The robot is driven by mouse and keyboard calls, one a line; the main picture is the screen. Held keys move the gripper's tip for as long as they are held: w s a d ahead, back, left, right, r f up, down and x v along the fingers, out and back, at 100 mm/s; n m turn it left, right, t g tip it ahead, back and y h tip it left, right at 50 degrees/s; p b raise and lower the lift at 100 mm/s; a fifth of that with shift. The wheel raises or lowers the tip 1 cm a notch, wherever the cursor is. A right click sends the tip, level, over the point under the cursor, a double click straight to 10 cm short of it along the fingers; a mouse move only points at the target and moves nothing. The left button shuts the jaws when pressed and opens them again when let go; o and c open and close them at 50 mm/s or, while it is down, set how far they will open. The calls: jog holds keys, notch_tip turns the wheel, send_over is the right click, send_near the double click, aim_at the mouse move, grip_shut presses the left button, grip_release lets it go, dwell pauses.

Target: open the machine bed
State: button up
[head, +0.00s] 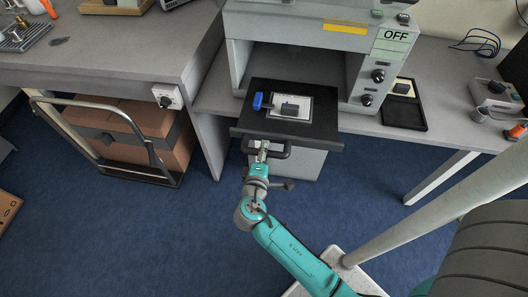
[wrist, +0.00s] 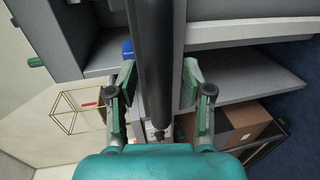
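The machine (head: 305,55) is a grey box with an open front and an "OFF" sign. Its bed is a flat black slab (head: 318,126) that juts out from the opening over the table's front edge. A black bar handle (head: 283,154) runs along the bed's front. My gripper (head: 263,150) is at the left part of this handle. In the wrist view the black handle bar (wrist: 155,50) passes between the two fingers of my gripper (wrist: 158,72). The fingertips press against both its sides, and the far side of the bar is hidden.
A black tray (head: 404,110) is right of the machine. A cart with a cardboard box (head: 140,130) stands at left. The blue floor in front is mostly clear.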

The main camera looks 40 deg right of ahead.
jog(key=v, duration=1.2)
dwell(0.7)
jog(key=s+a+f+t+y, duration=0.1)
jog(key=s+f+y, duration=0.35)
jog(key=s, duration=0.25)
jog(key=s+a+f+y, duration=0.1)
jog(key=s+f+y, duration=0.35)
jog(key=s, duration=0.25)
jog(key=s+a+r+m+t+y, duration=0.3)
jog(key=s+r+m, duration=0.4)
jog(key=s+r, duration=0.4)
notch_tip(320, 180, up, 5)
jog(key=shift+s+m+t, duration=0.2)
jog(key=shift+m+t, duration=0.1)
jog(key=shift+t, duration=0.3)
